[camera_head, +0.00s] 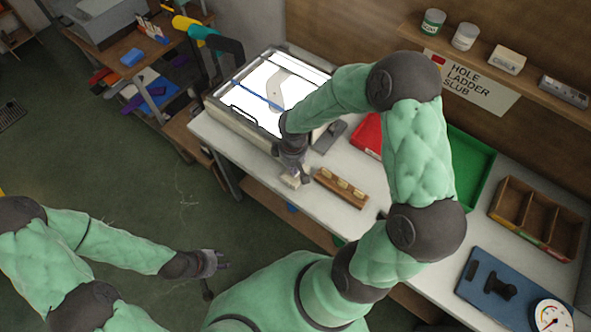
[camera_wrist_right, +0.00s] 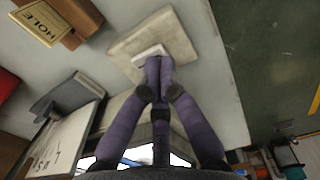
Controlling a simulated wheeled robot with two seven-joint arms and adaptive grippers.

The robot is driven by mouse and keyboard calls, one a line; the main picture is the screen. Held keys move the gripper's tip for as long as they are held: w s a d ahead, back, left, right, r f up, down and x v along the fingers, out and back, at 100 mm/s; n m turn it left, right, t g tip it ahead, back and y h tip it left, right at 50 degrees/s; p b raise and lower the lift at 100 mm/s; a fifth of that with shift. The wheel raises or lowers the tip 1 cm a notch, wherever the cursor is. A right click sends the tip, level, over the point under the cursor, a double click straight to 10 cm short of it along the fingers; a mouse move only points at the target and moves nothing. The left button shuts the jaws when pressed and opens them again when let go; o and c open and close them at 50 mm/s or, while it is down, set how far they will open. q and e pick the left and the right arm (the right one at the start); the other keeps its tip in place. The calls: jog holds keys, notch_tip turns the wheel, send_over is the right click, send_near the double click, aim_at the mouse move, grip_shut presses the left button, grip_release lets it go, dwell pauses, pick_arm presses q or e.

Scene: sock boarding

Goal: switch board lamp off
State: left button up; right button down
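The board lamp (camera_head: 270,92) is a box with a brightly lit white top, on the left end of the table. A sock-like shape lies on its lit face. A pale switch block (camera_head: 291,181) sits on the table in front of it. In the right wrist view it is a beige plate (camera_wrist_right: 185,48) with a raised white rocker (camera_wrist_right: 148,56). My right gripper (camera_head: 296,172) points down at the block, its fingertips together at the rocker (camera_wrist_right: 158,62); contact is unclear. My left gripper (camera_head: 219,264) hangs over the floor, away from the table; its fingers are too small to judge.
A wooden holder (camera_head: 341,187) with several pale pieces stands just right of the switch block. A dark grey device (camera_head: 329,136), a red tray (camera_head: 368,135) and a green tray (camera_head: 470,165) lie behind. The table edge is close to the block.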

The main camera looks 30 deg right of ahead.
jog(key=shift+f+b, duration=0.55)
jog(key=shift+f, duration=0.1)
dwell(0.3)
jog(key=shift+r, duration=0.1)
jog(key=shift+r+p, duration=2.7)
jog(key=shift+r, duration=0.75)
jog(key=s+a+f+m+y+b, duration=0.2)
jog(key=s+a+f, duration=0.3)
jog(key=f, duration=0.5)
jog(key=s+a+f+m+y+b, duration=0.2)
jog(key=s+a+f+m, duration=0.3)
jog(key=a+f, duration=0.4)
jog(key=shift+s+a+f+b, duration=0.3)
jog(key=shift+s+f+b, duration=0.15)
jog(key=shift+s+f, duration=0.25)
jog(key=shift+w, duration=0.1)
